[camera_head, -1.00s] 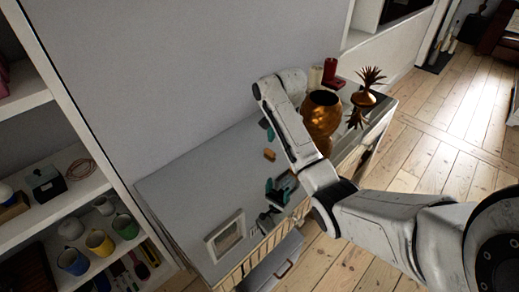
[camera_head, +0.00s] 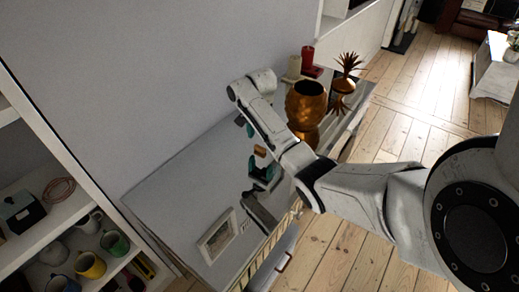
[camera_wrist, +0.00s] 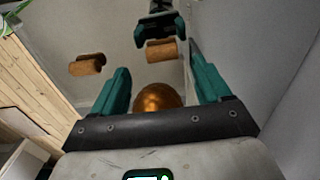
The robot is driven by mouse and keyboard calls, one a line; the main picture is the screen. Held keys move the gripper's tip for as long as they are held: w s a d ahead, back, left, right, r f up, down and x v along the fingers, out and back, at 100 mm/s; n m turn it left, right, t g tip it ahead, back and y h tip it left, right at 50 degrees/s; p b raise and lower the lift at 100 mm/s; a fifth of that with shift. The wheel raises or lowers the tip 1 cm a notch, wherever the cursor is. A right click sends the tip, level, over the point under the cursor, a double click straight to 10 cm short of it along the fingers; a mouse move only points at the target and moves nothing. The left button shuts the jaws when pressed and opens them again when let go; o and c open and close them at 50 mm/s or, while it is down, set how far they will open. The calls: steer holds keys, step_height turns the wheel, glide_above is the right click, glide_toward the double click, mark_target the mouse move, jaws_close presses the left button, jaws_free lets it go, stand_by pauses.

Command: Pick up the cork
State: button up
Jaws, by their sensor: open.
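A small tan cork (camera_head: 260,151) lies on the glossy grey cabinet top, left of my arm in the head view. In the wrist view, one cork shape (camera_wrist: 162,50) shows ahead, between the lines of my fingers. A second cork shape (camera_wrist: 87,65) is to its left; I cannot tell whether one is a reflection. My gripper (camera_wrist: 158,70) is open, its teal fingers apart and empty. In the head view it is largely hidden by the arm. A dark and teal gripper shape (camera_wrist: 155,25) beyond the cork looks like my reflection.
A copper vase (camera_head: 306,101), a pineapple ornament (camera_head: 344,82) and candles (camera_head: 308,56) stand at the cabinet's far end. A picture frame (camera_head: 217,236) lies nearer. A grey wall (camera_head: 150,90) borders the back. Shelves with mugs (camera_head: 90,264) are at left; floorboards are right.

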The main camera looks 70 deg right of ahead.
mark_target(260, 149)
steer(key=f, duration=0.4)
steer(key=shift+w+d+f, duration=0.1)
steer(key=shift+d+f, duration=0.15)
steer(key=shift+f, duration=0.15)
steer(key=shift+c, duration=0.4)
steer(key=c, duration=1)
steer(key=shift+r, duration=0.1)
steer(key=shift+c, duration=0.2)
